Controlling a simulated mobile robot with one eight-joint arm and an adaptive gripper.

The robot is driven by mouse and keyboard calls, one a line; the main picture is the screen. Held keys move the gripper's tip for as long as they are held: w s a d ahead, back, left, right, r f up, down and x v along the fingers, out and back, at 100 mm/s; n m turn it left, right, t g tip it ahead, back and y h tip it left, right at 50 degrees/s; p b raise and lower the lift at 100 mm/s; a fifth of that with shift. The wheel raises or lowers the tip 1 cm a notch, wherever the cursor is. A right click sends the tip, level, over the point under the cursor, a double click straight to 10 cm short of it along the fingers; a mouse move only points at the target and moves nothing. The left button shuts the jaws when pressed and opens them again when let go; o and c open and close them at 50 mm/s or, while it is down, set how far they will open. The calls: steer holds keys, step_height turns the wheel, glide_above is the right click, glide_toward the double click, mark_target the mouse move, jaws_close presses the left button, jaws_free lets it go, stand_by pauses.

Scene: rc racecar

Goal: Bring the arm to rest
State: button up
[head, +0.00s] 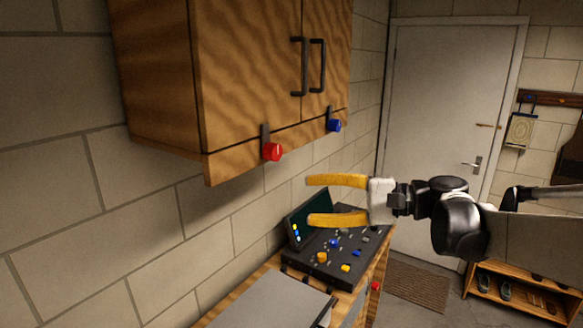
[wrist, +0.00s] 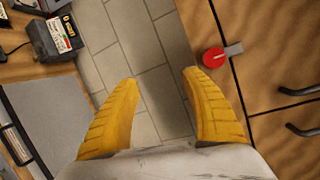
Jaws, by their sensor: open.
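My gripper (head: 312,200) is open and empty, with two yellow fingers spread apart. In the head view it is in the air in front of the wall, below the wooden cabinet (head: 165,90) and above the bench. My arm reaches in from the right side. In the wrist view the fingers of my gripper (wrist: 160,85) show with only the block wall between them. The red knob (wrist: 213,57) under the cabinet is just beyond the right finger in that view.
The red knob (head: 272,152) and a blue knob (head: 334,125) hang at the cabinet's lower edge. A black control case (head: 345,260) and a grey panel (head: 262,303) lie on the bench. A white door (head: 445,100) and a shoe rack (head: 515,300) stand behind.

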steer(key=s+a+f+n+h+b, duration=0.15)
steer(key=s+f+h+b, duration=0.5)
steer(key=f, duration=0.75)
steer(key=s+d+f+n+h+b, duration=0.1)
steer(key=s+d+f+h+b, duration=0.2)
steer(key=f, duration=0.4)
steer(key=s+d+f+n+t+h+b, duration=0.1)
steer(key=s+d+f+n+h+b, duration=0.1)
steer(key=s+f, duration=0.5)
steer(key=s+d+f+n+h+b, duration=0.2)
steer(key=s+d+f+h+b, duration=0.2)
steer(key=f, duration=0.4)
steer(key=s+d, duration=0.1)
steer(key=d, duration=0.1)
steer(key=shift+d+f+b, duration=0.3)
